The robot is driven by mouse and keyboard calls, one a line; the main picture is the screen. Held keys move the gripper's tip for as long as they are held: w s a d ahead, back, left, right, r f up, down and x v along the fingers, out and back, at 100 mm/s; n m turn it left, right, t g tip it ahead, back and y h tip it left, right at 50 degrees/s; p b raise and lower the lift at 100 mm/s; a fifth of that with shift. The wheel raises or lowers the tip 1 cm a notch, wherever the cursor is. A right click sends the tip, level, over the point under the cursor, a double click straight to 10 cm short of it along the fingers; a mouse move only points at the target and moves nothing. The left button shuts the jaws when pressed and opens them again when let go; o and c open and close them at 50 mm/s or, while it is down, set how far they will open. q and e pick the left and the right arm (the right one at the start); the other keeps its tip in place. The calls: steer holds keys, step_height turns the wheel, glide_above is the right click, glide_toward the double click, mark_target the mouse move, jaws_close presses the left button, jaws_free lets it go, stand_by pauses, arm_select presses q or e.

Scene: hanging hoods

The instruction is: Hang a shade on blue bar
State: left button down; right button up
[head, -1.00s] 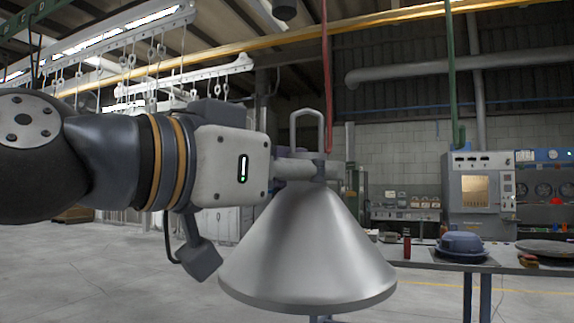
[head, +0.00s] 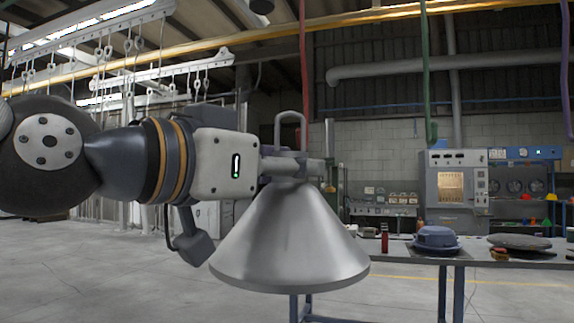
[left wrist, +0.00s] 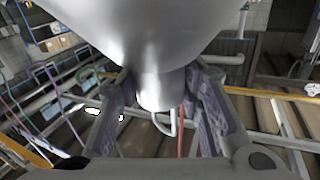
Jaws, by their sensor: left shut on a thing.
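The shade (head: 290,238) is a silver metal cone, wide end down, with a loop handle (head: 290,119) on top. My left gripper (head: 300,167) is shut on the shade's narrow neck and holds it upright in the air. In the left wrist view the shade (left wrist: 150,30) fills the top middle, with its neck between the fingers (left wrist: 160,85). Red (head: 302,75), green (head: 426,75) and purple (head: 566,70) vertical bars hang in the background, apart from the shade. I cannot make out a clearly blue bar. My right gripper is out of view.
A table (head: 400,254) behind and right of the shade carries a blue-grey pot (head: 437,238), a red bottle (head: 384,238) and a round dark item (head: 519,242). A grey machine (head: 455,190) stands behind it. A white rail with hooks (head: 185,70) hangs at upper left. The floor at left is open.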

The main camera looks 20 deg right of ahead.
arm_select(q)
steer(key=shift+w, duration=0.1)
steer(key=shift+w+d, duration=0.5)
steer(key=shift+w, duration=0.25)
steer(key=shift+w+d, duration=0.1)
steer(key=shift+w+d+b, duration=0.25)
steer(key=shift+w+d, duration=0.2)
steer(key=shift+w, duration=0.2)
steer(key=shift+w+d+b, duration=0.25)
steer(key=shift+w+d, duration=0.15)
steer(key=shift+w, duration=0.2)
steer(key=shift+f, duration=1.25)
steer(key=c, duration=1)
jaws_free()
steer(key=shift+c, duration=0.2)
